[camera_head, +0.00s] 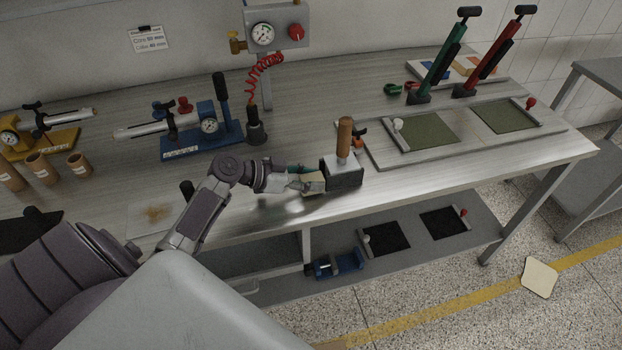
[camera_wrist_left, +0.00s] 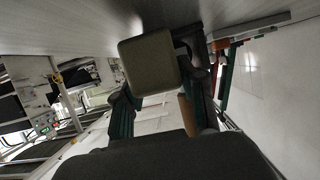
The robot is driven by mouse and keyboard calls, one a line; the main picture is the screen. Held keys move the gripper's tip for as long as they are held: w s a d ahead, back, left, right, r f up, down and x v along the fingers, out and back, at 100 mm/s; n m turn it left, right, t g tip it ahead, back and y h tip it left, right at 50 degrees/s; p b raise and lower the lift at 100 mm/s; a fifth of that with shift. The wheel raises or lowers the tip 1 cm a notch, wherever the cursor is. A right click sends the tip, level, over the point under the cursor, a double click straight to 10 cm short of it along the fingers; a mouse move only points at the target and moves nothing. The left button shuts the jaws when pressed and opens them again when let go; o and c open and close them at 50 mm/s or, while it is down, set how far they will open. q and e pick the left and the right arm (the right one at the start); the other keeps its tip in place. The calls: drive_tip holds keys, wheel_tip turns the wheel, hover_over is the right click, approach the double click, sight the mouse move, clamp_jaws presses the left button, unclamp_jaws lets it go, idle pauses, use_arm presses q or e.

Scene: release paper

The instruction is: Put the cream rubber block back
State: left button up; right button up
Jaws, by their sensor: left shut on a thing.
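The cream rubber block (camera_head: 313,183) is at the tip of my left gripper (camera_head: 308,178), just above or on the front part of the metal bench; I cannot tell if it touches the top. In the left wrist view the block (camera_wrist_left: 150,66) shows a square face between the green-sided fingers (camera_wrist_left: 160,90), which are shut on it. Right beside it stands a dark grey box (camera_head: 343,172) with an upright wooden-handled tool (camera_head: 344,137) in or behind it. The gap between block and box is too small to judge. My right gripper is not in view.
The metal bench (camera_head: 300,120) holds a blue press (camera_head: 203,140), a dark nozzle (camera_head: 255,127) on a red coiled hose, and framed green mats (camera_head: 428,132) at right. Green and red levered tools (camera_head: 436,65) stand behind. A lower shelf (camera_head: 400,262) lies beneath. A cream sheet (camera_head: 538,277) lies on the floor.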

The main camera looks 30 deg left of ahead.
use_arm(q)
drive_tip(key=shift+f, duration=0.35)
drive_tip(key=shift+f, duration=0.15)
drive_tip(key=o, duration=1.2)
